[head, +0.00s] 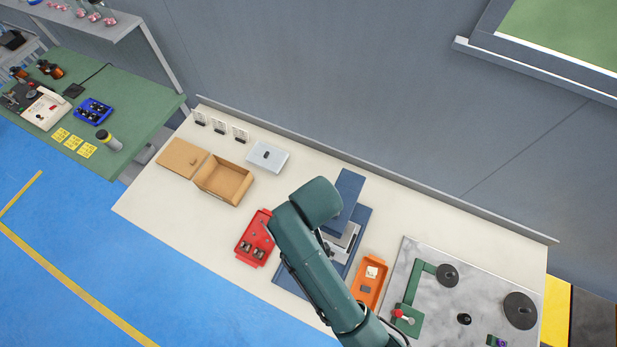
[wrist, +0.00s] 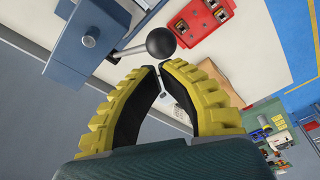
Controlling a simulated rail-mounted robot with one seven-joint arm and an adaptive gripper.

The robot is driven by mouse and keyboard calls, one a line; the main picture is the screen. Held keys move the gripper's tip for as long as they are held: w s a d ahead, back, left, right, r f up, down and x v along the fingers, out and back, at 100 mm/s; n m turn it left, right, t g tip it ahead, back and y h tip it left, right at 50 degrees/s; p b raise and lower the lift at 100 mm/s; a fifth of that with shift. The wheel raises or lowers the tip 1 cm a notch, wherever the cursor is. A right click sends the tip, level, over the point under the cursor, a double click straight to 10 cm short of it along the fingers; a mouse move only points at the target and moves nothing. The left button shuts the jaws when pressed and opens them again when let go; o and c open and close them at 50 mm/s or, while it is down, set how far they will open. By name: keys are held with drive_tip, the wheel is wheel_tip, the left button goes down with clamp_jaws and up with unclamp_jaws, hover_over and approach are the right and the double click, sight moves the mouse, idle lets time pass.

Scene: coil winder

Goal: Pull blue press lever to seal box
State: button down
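The blue press (head: 349,188) stands on the bench, partly hidden behind my arm. It also shows at upper left in the wrist view (wrist: 78,62). Its lever is a thin metal rod (wrist: 131,50) ending in a black ball knob (wrist: 161,42). My gripper (wrist: 159,68) has yellow ribbed fingers with black pads. Its tips nearly meet just short of the knob in the picture, and nothing shows held between them. I cannot tell whether they touch the knob. In the head view my arm hides the gripper and the lever. An open brown box (head: 224,180) stands to the left.
A red tray (head: 256,238) lies left of the press, also seen in the wrist view (wrist: 201,17). An orange tray (head: 369,283) lies right of it. A brown lid (head: 182,158) and a grey plate (head: 267,156) lie behind. Bench space is clear at front left.

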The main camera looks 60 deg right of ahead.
idle(0.5)
drive_tip(key=shift+f, duration=1.5)
drive_tip(key=shift+f, duration=0.1)
drive_tip(key=shift+s+a+f+b, duration=0.1)
drive_tip(key=shift+a+f+b, duration=0.2)
drive_tip(key=shift+a+f, duration=0.35)
drive_tip(key=shift+f, duration=0.15)
drive_tip(key=shift+a+f, duration=0.5)
drive_tip(key=shift+f, duration=0.25)
